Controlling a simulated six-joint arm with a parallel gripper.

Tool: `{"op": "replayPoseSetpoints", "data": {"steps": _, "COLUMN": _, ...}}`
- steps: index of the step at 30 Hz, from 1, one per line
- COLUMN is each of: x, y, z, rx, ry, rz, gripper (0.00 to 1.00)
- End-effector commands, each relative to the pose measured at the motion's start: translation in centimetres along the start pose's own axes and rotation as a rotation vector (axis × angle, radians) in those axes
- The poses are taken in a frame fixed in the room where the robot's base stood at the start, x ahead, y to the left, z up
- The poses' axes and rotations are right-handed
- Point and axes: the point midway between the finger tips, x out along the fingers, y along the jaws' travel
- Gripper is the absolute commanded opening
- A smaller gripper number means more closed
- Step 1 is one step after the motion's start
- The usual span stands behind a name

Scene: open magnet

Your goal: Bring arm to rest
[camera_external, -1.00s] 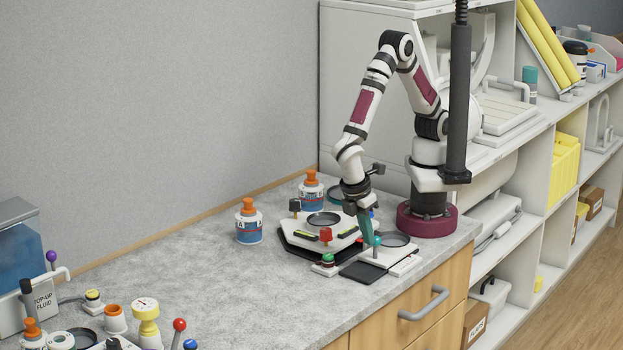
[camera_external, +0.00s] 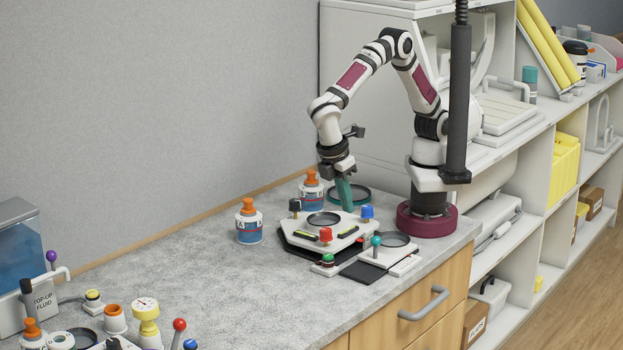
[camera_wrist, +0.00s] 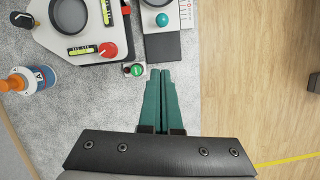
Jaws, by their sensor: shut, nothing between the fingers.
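My gripper (camera_external: 346,194) has green fingers that are closed together with nothing between them. In the external view it hangs pointing down above the back of the white station, in front of a dark ring on the counter. In the wrist view the fingers (camera_wrist: 159,75) reach up from the bottom, beside a small green button (camera_wrist: 135,70) and below the dark pad of the teal-knobbed device. My arm is bent over, with its elbow high and its wrist lowered.
The white station (camera_external: 330,231) carries red, blue and black knobs. A white device with a teal knob (camera_external: 376,241) stands beside it. Orange-capped bottles (camera_external: 249,222) stand to the left. Mid-counter (camera_external: 190,268) is clear.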

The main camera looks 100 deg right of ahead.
Motion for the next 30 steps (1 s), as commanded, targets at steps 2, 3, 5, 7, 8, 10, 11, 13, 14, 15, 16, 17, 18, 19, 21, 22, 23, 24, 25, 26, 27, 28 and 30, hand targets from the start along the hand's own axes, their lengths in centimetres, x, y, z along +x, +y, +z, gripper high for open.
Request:
{"op": "replayPoseSetpoints", "data": {"steps": 2, "x": 0.0, "y": 0.0, "z": 0.0, "rx": 0.0, "ry": 0.0, "rz": 0.0, "gripper": 0.0}}
{"op": "replayPoseSetpoints", "data": {"steps": 3, "x": 0.0, "y": 0.0, "z": 0.0, "rx": 0.0, "ry": 0.0, "rz": 0.0, "gripper": 0.0}}
{"op": "replayPoseSetpoints", "data": {"steps": 5, "x": 0.0, "y": 0.0, "z": 0.0, "rx": 0.0, "ry": 0.0, "rz": 0.0, "gripper": 0.0}}
{"op": "replayPoseSetpoints", "data": {"steps": 7, "x": 0.0, "y": 0.1, "z": 0.0, "rx": 0.003, "ry": 0.001, "rz": -0.001, "gripper": 0.0}}
{"op": "replayPoseSetpoints", "data": {"steps": 8, "x": -0.2, "y": 0.4, "z": 0.2, "rx": 0.013, "ry": 0.004, "rz": -0.005, "gripper": 0.0}}
{"op": "replayPoseSetpoints", "data": {"steps": 10, "x": -1.3, "y": 2.5, "z": 1.7, "rx": 0.083, "ry": 0.024, "rz": -0.03, "gripper": 0.0}}
{"op": "replayPoseSetpoints", "data": {"steps": 11, "x": -2.0, "y": 4.0, "z": 3.0, "rx": 0.138, "ry": 0.037, "rz": -0.05, "gripper": 0.0}}
{"op": "replayPoseSetpoints", "data": {"steps": 13, "x": -3.2, "y": 8.0, "z": 7.3, "rx": 0.308, "ry": 0.079, "rz": -0.109, "gripper": 0.0}}
{"op": "replayPoseSetpoints", "data": {"steps": 14, "x": -3.3, "y": 9.4, "z": 9.5, "rx": 0.39, "ry": 0.099, "rz": -0.136, "gripper": 0.0}}
{"op": "replayPoseSetpoints", "data": {"steps": 15, "x": -3.2, "y": 11.0, "z": 12.4, "rx": 0.498, "ry": 0.125, "rz": -0.17, "gripper": 0.0}}
{"op": "replayPoseSetpoints", "data": {"steps": 16, "x": -2.9, "y": 11.8, "z": 14.5, "rx": 0.577, "ry": 0.144, "rz": -0.194, "gripper": 0.0}}
{"op": "replayPoseSetpoints", "data": {"steps": 17, "x": -2.3, "y": 12.3, "z": 16.4, "rx": 0.651, "ry": 0.162, "rz": -0.216, "gripper": 0.0}}
{"op": "replayPoseSetpoints", "data": {"steps": 18, "x": -1.5, "y": 12.8, "z": 18.7, "rx": 0.743, "ry": 0.184, "rz": -0.243, "gripper": 0.0}}
{"op": "replayPoseSetpoints", "data": {"steps": 19, "x": -0.8, "y": 12.9, "z": 20.1, "rx": 0.804, "ry": 0.2, "rz": -0.26, "gripper": 0.0}}
{"op": "replayPoseSetpoints", "data": {"steps": 21, "x": 0.8, "y": 12.8, "z": 22.5, "rx": 0.922, "ry": 0.227, "rz": -0.292, "gripper": 0.0}}
{"op": "replayPoseSetpoints", "data": {"steps": 22, "x": 1.4, "y": 12.7, "z": 23.2, "rx": 0.96, "ry": 0.236, "rz": -0.303, "gripper": 0.0}}
{"op": "replayPoseSetpoints", "data": {"steps": 23, "x": 1.8, "y": 12.5, "z": 23.8, "rx": 0.989, "ry": 0.242, "rz": -0.31, "gripper": 0.0}}
{"op": "replayPoseSetpoints", "data": {"steps": 24, "x": 2.3, "y": 12.4, "z": 24.2, "rx": 1.019, "ry": 0.249, "rz": -0.317, "gripper": 0.0}}
{"op": "replayPoseSetpoints", "data": {"steps": 25, "x": 2.6, "y": 12.3, "z": 24.4, "rx": 1.032, "ry": 0.252, "rz": -0.321, "gripper": 0.0}}
{"op": "replayPoseSetpoints", "data": {"steps": 26, "x": 2.7, "y": 12.3, "z": 24.6, "rx": 1.04, "ry": 0.254, "rz": -0.323, "gripper": 0.0}}
{"op": "replayPoseSetpoints", "data": {"steps": 27, "x": 2.8, "y": 12.3, "z": 24.6, "rx": 1.044, "ry": 0.254, "rz": -0.324, "gripper": 0.0}}
{"op": "replayPoseSetpoints", "data": {"steps": 28, "x": 2.8, "y": 12.3, "z": 24.6, "rx": 1.044, "ry": 0.253, "rz": -0.324, "gripper": 0.0}}
{"op": "replayPoseSetpoints", "data": {"steps": 30, "x": 2.8, "y": 12.3, "z": 24.6, "rx": 1.042, "ry": 0.253, "rz": -0.324, "gripper": 0.0}}
